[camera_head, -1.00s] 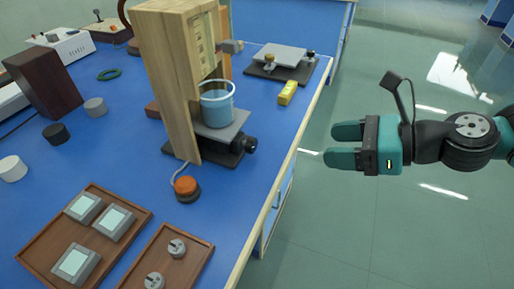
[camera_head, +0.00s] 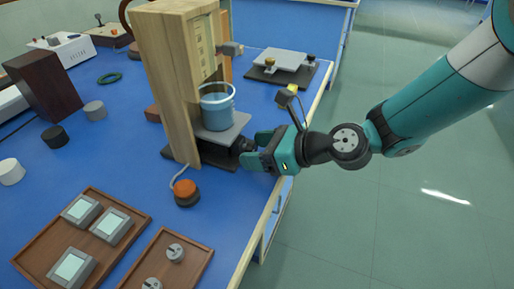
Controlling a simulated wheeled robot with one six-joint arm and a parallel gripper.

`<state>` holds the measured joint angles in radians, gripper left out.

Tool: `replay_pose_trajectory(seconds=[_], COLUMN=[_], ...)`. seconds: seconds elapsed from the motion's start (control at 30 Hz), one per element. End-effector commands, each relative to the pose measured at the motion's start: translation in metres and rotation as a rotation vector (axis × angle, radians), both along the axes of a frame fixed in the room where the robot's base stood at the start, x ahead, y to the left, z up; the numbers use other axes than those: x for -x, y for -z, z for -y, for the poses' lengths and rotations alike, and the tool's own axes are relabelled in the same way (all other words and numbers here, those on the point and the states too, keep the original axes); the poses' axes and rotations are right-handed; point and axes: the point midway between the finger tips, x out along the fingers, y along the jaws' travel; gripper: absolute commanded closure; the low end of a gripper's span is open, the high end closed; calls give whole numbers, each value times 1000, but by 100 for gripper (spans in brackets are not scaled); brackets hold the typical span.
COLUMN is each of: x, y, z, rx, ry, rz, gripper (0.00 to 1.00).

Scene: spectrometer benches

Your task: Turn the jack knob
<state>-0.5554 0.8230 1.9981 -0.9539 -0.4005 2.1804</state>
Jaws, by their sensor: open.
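The jack knob (camera_head: 242,146) is a black knob on the right side of a dark lab jack (camera_head: 233,131). The jack stands at the foot of a wooden stand and bears a blue beaker (camera_head: 217,108). My gripper (camera_head: 252,151) is open, with its teal fingers at the knob. The knob lies at or between the fingertips and is partly hidden by them. I cannot tell whether the fingers touch it.
The wooden stand (camera_head: 165,85) rises left of the jack. An orange-topped button (camera_head: 186,188) with a cable sits in front. A second jack with a light plate (camera_head: 283,59) stands behind. Trays (camera_head: 60,230) lie at the front left. Open floor lies right of the bench edge.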

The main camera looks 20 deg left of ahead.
Motion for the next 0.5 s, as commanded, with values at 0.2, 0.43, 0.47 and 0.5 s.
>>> replay_pose_trajectory(seconds=[0.2, 0.43, 0.47, 0.5], x=[0, 0, 0, 0], y=[0, 0, 0, 0], z=[0, 0, 0, 0], rx=[0, 0, 0, 0], ry=[0, 0, 0, 1], rz=[0, 0, 0, 1], gripper=[37, 85, 86, 86])
